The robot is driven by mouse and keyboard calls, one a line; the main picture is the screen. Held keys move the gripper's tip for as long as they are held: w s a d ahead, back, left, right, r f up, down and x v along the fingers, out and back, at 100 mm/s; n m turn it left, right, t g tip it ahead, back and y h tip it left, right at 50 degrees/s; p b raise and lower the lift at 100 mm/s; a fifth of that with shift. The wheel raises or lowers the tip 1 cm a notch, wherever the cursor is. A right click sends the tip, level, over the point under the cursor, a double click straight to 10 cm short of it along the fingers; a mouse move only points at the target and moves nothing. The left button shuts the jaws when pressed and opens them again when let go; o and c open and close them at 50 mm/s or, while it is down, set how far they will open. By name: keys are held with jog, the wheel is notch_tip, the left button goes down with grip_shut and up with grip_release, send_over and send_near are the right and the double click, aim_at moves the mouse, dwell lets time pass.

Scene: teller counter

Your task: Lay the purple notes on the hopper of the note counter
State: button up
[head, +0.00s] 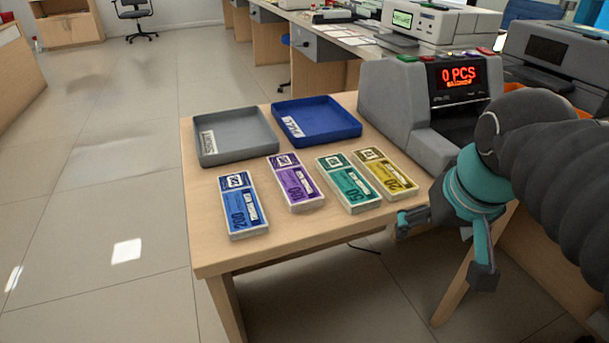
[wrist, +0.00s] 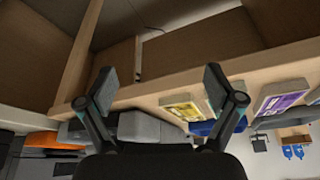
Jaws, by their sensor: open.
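The purple notes (head: 294,182) are a banded stack lying flat on the wooden counter, between the blue and the green stacks. They also show at the right of the wrist view (wrist: 282,97). The grey note counter (head: 390,100) stands at the counter's back right, its red display reading 0 PCS. My arm hides part of it, and I cannot make out its hopper clearly. My gripper (head: 445,250) is open and empty, off the counter's front right edge. It is well to the right of the purple notes. Its two spread fingers show in the wrist view (wrist: 160,88).
Blue notes (head: 242,205), green notes (head: 347,182) and yellow notes (head: 385,174) lie in the same row. A grey tray (head: 209,159) and a blue tray (head: 330,139) sit behind them, both empty. Another grey machine (head: 550,55) stands beyond the note counter.

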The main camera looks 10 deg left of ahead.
jog(key=w+a+r+n+g, duration=0.2)
jog(key=w+a+r, duration=0.65)
jog(key=a, duration=0.25)
notch_tip(320, 180, up, 5)
jog(key=n+g, duration=0.2)
jog(key=n, duration=0.1)
send_over(292, 174)
jog(key=shift+h, duration=0.3)
notch_tip(292, 174, down, 14)
jog(key=shift+r+b, duration=0.15)
jog(key=shift+b, duration=0.8)
jog(key=c, duration=1.4)
jog(key=shift+r, duration=0.5)
jog(key=r, duration=0.2)
jog(key=d+r, duration=0.1)
jog(key=shift+w+r+p, duration=0.1)
jog(key=shift+r+p, duration=0.3)
jog(key=d+r, duration=0.6)
jog(key=d, duration=0.4)
jog(key=shift+d+r, duration=0.15)
jog(key=shift+d, duration=0.2)
